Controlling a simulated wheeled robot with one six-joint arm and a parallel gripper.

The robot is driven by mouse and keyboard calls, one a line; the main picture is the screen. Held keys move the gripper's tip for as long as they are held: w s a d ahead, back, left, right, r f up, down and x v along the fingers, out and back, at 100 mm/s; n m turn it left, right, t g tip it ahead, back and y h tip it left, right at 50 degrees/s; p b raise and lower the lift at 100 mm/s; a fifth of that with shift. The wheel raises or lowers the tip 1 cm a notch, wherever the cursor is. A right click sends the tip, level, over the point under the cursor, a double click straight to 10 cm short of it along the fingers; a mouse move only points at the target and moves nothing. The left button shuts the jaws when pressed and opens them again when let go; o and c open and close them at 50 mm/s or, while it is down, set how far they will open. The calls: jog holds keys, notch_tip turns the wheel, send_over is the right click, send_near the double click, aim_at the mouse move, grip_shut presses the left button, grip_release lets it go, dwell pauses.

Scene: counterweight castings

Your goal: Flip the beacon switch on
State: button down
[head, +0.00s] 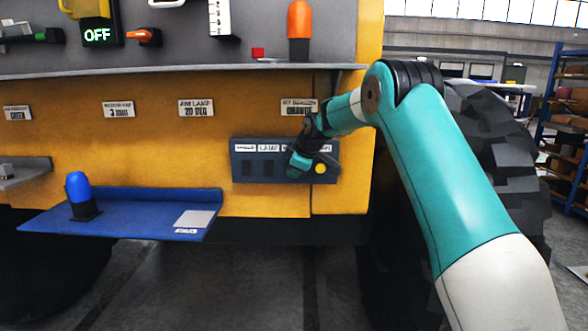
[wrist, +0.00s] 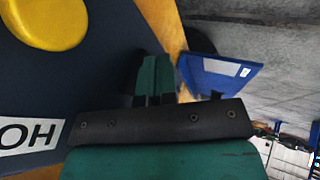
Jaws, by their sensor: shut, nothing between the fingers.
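A dark blue switch panel (head: 243,170) is fixed low on the yellow body in the head view. It has a row of white labels and dark switches below them. My gripper (head: 298,170) is in front of its right half and hides part of the labels and switches. I cannot make out which switch is the beacon's, or its position. A yellow round button (head: 320,168) sits at the panel's right end; it also shows large in the wrist view (wrist: 45,20). In the wrist view my gripper's green fingers (wrist: 155,70) are together and empty, close to the panel.
An orange beacon (head: 299,35) stands on the grey ledge (head: 200,69) above. A blue shelf (head: 140,222) with a blue lamp (head: 78,190) juts out at lower left. A green OFF sign (head: 97,35) is upper left. A large tyre (head: 500,150) stands right.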

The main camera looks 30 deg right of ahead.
jog(key=shift+f+b, duration=0.1)
jog(key=shift+b, duration=0.2)
jog(key=shift+w+d+f+t+b, duration=0.1)
jog(key=shift+w+t+b, duration=0.15)
jog(key=shift+b, duration=0.55)
jog(key=shift+r, duration=0.2)
jog(key=shift+r+p, duration=0.75)
jog(key=shift+r, duration=0.05)
jog(key=shift+s, duration=0.1)
